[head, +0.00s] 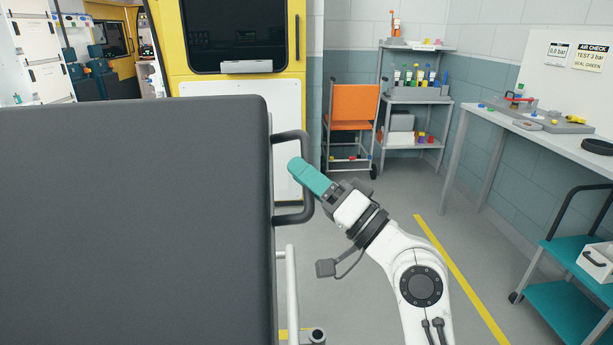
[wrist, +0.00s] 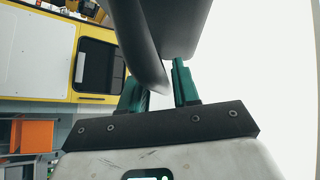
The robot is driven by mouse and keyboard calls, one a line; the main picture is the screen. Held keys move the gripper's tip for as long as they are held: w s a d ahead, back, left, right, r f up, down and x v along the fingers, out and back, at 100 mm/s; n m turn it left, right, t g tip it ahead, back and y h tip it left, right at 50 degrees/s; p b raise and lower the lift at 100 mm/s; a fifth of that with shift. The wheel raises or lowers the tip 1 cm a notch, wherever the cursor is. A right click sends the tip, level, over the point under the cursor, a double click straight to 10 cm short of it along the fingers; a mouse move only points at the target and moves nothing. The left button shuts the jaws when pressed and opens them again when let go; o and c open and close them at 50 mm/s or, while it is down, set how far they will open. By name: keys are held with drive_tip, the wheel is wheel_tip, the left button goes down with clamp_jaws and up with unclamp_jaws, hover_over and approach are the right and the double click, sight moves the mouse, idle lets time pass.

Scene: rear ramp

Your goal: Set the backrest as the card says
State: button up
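The backrest is a large dark grey padded panel (head: 130,220) filling the left of the head view, standing upright with its broad face toward me. A dark D-shaped handle (head: 290,219) sticks out from its right edge. My gripper (head: 300,170), with teal fingers, is at the upright bar of this handle. In the wrist view the handle (wrist: 150,62) passes between the two fingers (wrist: 160,90), which are drawn in close around it; the exact contact is partly hidden. The panel (wrist: 175,25) shows just beyond. I see no card with a backrest setting.
A pale rail (head: 291,290) stands below the handle. Behind are a yellow-framed door (head: 240,82), an orange chair (head: 352,105) and a shelf (head: 417,97). At right are a workbench (head: 530,133), a wall sign reading "AIR CHECK" (head: 589,58) and a teal cart (head: 565,300). Floor between is clear.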

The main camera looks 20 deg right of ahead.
drive_tip(key=shift+o, duration=1)
drive_tip(key=b+v, duration=0.2)
drive_tip(key=v, duration=0.8)
drive_tip(key=shift+s+d, duration=0.25)
drive_tip(key=shift+s, duration=0.05)
drive_tip(key=shift+f, duration=0.15)
